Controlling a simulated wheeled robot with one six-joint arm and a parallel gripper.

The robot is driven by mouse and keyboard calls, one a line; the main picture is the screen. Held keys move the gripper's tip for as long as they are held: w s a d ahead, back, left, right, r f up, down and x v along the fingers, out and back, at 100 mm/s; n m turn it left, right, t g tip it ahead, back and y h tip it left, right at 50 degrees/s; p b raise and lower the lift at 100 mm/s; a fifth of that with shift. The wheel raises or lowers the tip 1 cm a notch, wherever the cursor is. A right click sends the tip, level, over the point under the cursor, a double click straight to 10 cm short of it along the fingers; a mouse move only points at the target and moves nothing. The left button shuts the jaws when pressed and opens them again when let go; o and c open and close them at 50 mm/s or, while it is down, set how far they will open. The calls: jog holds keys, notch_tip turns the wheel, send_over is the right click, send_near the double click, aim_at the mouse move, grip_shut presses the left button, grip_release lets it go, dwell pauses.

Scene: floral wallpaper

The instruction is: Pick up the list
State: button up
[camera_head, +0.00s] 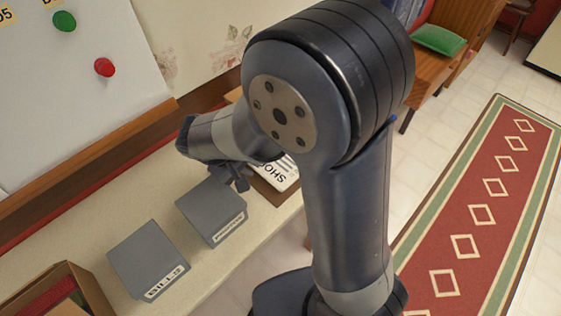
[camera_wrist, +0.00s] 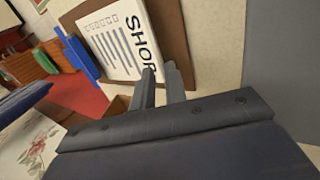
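The list is a white sheet headed "SHO..." on a brown board (camera_head: 270,193) lying on the counter. In the head view, my arm hides part of the sheet (camera_head: 284,174). In the wrist view, the sheet (camera_wrist: 118,45) shows lines of print and large letters "SHOP" along its right side, with the brown backing (camera_wrist: 172,35) around it. My gripper (camera_head: 236,180) is at the near left edge of the board. In the wrist view, the two fingers of my gripper (camera_wrist: 160,72) stand a little apart with nothing seen between them, close to the sheet's lower edge. Contact cannot be told.
Two grey boxes, one labelled "BILLS" (camera_head: 150,258) and one (camera_head: 211,207) with an unreadable label, stand on the counter (camera_head: 85,235) left of the list. A brown box (camera_head: 92,287) is at the lower left. A whiteboard (camera_head: 75,100) stands behind. A red rug (camera_head: 475,215) lies right.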

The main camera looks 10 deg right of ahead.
aim_at(257, 170)
jog(key=x, duration=0.3)
jog(key=shift+d+f, duration=0.15)
jog(key=shift+f, duration=0.05)
jog(key=shift+c, duration=0.2)
grip_shut()
jog(key=shift+r, duration=0.25)
